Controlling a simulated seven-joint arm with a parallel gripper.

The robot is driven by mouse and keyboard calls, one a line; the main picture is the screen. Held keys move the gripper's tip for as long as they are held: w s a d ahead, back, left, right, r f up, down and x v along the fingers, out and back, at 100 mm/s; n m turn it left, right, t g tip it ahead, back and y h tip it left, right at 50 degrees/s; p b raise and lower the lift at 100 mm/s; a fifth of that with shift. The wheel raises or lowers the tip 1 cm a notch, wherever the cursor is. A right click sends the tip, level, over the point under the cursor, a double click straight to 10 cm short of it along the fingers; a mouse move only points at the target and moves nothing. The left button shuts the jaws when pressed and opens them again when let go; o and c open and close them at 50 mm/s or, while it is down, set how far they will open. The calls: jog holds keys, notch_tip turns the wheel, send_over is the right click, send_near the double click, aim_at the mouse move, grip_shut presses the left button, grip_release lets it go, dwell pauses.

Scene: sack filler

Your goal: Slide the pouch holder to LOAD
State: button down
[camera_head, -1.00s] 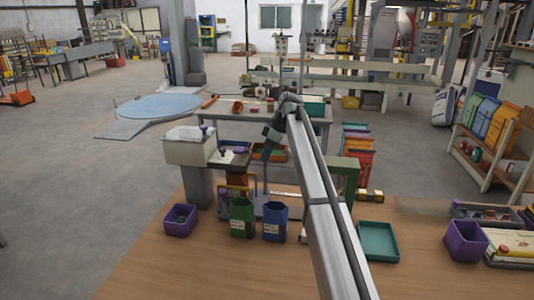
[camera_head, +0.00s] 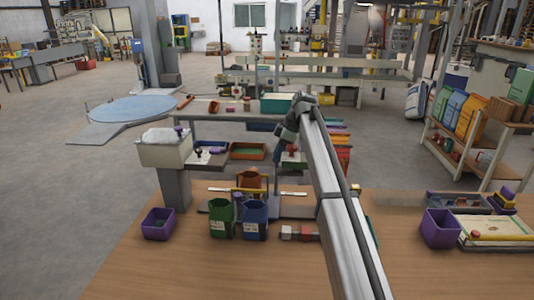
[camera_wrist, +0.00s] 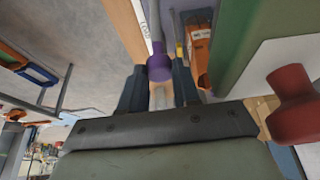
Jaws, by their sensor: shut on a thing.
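My gripper (camera_wrist: 160,92) is shut on a purple knob (camera_wrist: 160,66) on a thin grey rod. In the head view my gripper (camera_head: 280,150) is above the rail area, and the grey rod (camera_head: 275,182) stands below it; the knob is hidden there. An orange-brown piece (camera_head: 250,180), which looks like part of the pouch holder, sits behind the green and blue bins, left of the rod. White label strips (camera_head: 292,193) lie along the base. The wrist view shows part of a white lettered label (camera_wrist: 143,20), too cut off to read.
A green panel (camera_wrist: 240,40) with a red knob (camera_wrist: 292,90) is close on the right. The white hopper (camera_head: 165,148) stands left. The green bin (camera_head: 221,218), blue bin (camera_head: 255,220) and purple bin (camera_head: 158,224) are in front. The wooden table (camera_head: 210,265) is clear nearer me.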

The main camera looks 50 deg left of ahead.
jog(key=shift+w+d, duration=0.25)
jog(key=shift+w, duration=0.05)
jog(key=c, duration=0.8)
grip_release()
jog(key=v, duration=1.3)
jog(key=shift+r, duration=0.4)
jog(key=shift+w+d, duration=0.1)
